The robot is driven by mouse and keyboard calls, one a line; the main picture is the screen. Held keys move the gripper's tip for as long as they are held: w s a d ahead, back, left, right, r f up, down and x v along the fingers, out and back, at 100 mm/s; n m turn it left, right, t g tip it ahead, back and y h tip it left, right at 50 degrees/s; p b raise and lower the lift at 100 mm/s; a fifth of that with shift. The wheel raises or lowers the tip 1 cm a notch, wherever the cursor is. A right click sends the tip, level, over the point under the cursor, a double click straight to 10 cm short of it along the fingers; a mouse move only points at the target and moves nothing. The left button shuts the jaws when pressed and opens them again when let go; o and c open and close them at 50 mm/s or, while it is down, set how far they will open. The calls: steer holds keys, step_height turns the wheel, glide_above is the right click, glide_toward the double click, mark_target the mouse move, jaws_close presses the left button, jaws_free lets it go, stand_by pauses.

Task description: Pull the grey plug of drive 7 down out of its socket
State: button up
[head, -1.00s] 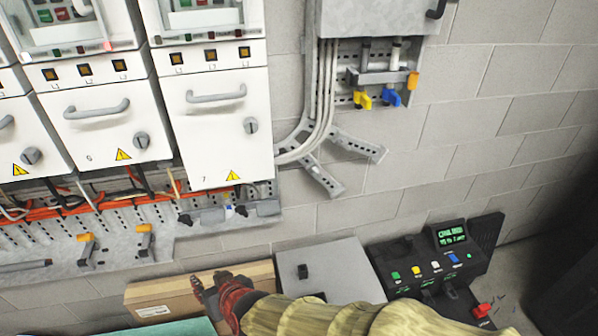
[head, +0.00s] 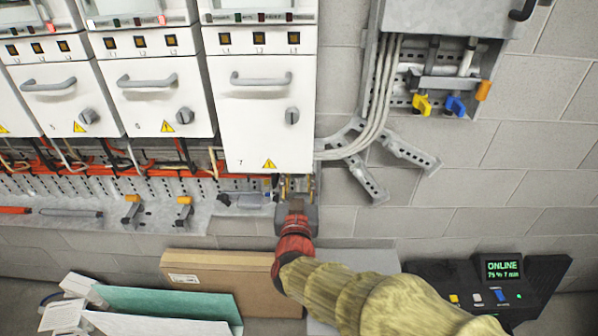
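Drive 7 (head: 262,110) is the white cabinet with a grey handle, a knob and a yellow warning triangle. My gripper (head: 298,186) points up at the wall, just below the right part of this drive's lower edge. The hand and wrist cover the spot beneath the drive, so I cannot make out the grey plug or its socket there. Small brass-coloured bits show on both sides of the gripper's tip, but whether the fingers are open or shut on something is too small to tell.
Pale cables (head: 372,130) bend in from the right. Below stand a cardboard box (head: 215,268), a green panel (head: 170,303) and a black console (head: 500,285) reading ONLINE.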

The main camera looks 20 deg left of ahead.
steer(key=shift+x, duration=1.4)
steer(key=shift+c, duration=0.8)
jaws_close()
